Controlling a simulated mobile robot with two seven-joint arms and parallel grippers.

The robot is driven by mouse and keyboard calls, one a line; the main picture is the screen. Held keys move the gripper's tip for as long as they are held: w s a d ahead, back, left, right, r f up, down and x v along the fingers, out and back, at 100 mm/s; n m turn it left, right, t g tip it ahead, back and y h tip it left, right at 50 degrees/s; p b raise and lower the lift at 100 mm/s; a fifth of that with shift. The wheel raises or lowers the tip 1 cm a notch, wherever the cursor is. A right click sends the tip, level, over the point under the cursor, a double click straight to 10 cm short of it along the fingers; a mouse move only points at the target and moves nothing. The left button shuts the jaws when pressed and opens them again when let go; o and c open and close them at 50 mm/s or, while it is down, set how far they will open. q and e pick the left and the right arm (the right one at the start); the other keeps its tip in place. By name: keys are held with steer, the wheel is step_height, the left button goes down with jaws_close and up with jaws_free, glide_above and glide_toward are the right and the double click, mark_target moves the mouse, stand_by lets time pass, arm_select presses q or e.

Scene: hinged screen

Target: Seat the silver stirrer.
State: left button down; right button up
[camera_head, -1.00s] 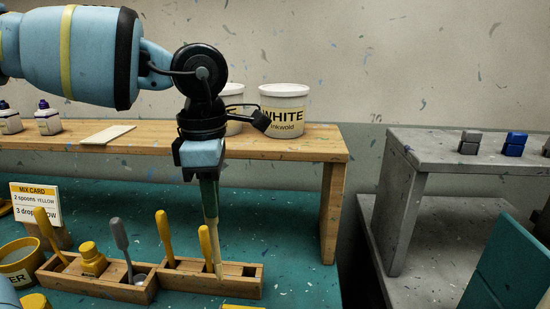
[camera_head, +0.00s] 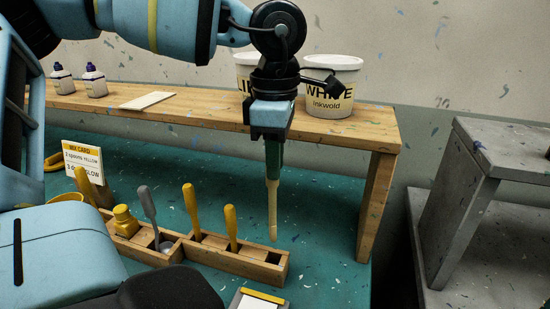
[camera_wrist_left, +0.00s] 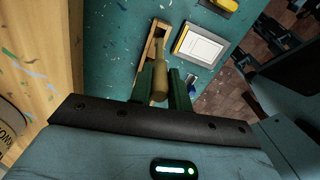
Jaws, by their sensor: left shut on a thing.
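A stirrer with a grey silver handle (camera_head: 149,205) leans upright in a compartment of the wooden rack (camera_head: 225,262). My left gripper (camera_head: 272,170) is shut on a tan stick (camera_head: 273,210), held upright with its lower end down. In the head view this end shows just above the rack's right-end compartment; whether it is inside cannot be told. The wrist view shows the tan stick (camera_wrist_left: 160,78) between the dark green fingers, with part of the rack (camera_wrist_left: 151,46) beyond it. The grey stirrer is apart from my gripper. My right gripper is not in view.
Yellow-handled tools (camera_head: 190,212) and a yellow bottle (camera_head: 124,222) stand in the rack. A wooden shelf (camera_head: 210,118) with white tubs (camera_head: 332,88) runs behind. A clipboard (camera_head: 258,300) lies in front. A grey stepped bench (camera_head: 465,215) stands at right.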

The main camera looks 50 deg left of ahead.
mark_target(276, 189)
arm_select(q)
steer(key=shift+w+f+b, duration=0.1)
steer(key=shift+f+b, duration=0.2)
steer(key=shift+f, duration=0.4)
step_height(276, 189, down, 2)
steer(key=shift+f+b, duration=0.15)
steer(key=shift+b, duration=0.55)
steer(key=shift+f+b, duration=0.3)
steer(key=shift+f, duration=0.2)
steer(key=shift+r, duration=0.1)
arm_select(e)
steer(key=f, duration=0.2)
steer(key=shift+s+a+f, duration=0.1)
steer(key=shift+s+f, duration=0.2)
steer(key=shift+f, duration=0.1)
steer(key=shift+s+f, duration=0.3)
